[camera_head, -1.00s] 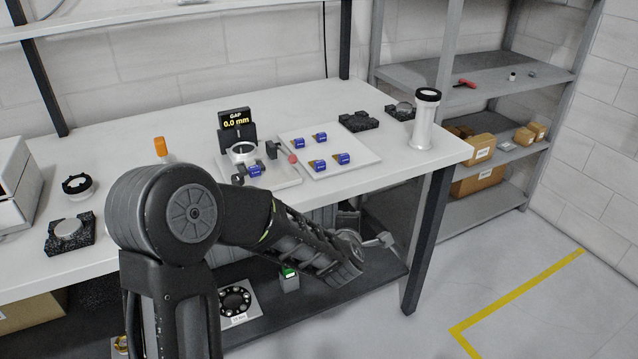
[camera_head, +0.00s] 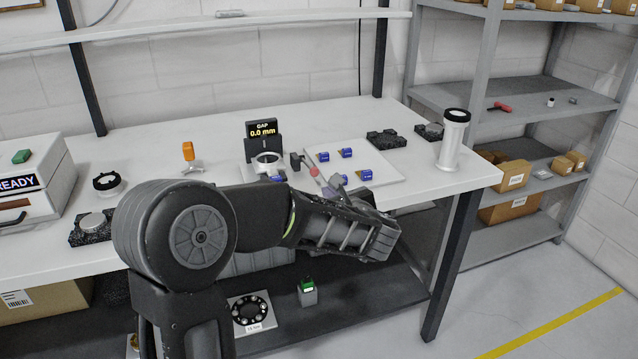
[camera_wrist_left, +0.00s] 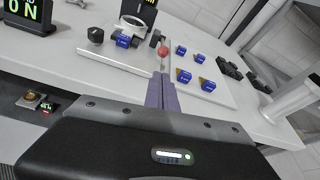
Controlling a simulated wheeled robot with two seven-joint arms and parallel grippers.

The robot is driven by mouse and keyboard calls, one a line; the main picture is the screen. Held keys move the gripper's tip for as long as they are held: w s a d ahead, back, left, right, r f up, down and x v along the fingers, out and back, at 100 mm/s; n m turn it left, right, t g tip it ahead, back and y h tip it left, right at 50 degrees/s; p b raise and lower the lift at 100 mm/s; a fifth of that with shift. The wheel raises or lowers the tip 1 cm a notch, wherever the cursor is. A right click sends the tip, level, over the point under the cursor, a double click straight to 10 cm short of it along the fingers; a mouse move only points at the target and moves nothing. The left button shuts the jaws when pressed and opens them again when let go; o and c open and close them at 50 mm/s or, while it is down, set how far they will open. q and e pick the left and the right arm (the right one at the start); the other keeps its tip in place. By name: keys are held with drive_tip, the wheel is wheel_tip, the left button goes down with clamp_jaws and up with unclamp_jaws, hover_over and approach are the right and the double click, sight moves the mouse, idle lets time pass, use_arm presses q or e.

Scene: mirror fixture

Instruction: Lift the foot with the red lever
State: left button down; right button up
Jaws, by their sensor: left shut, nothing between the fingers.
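The red lever's ball knob (camera_head: 314,171) is at the right side of the mirror fixture, whose ring (camera_head: 267,161) stands before a black display (camera_head: 263,130) reading GAP 0.0 mm. In the left wrist view the red knob (camera_wrist_left: 163,51) is just beyond my fingertips. My left gripper (camera_head: 335,183) is shut and empty, at the table's front by the fixture and white tray. In the left wrist view its gripper fingers (camera_wrist_left: 162,80) point at the knob; I cannot tell whether they touch it. I cannot make out the foot. My right gripper is not in view.
Several blue blocks lie on the white tray (camera_head: 392,178) right of the fixture. A white cylinder (camera_head: 453,140) stands at the table's right end. An orange-topped tool (camera_head: 188,156) and a black ring part (camera_head: 107,184) are on the left. My left forearm crosses the table's front edge.

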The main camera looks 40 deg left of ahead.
sight(319, 192)
use_arm(q)
drive_tip(key=p+x, duration=0.2)
drive_tip(key=x, duration=0.8)
idle(0.4)
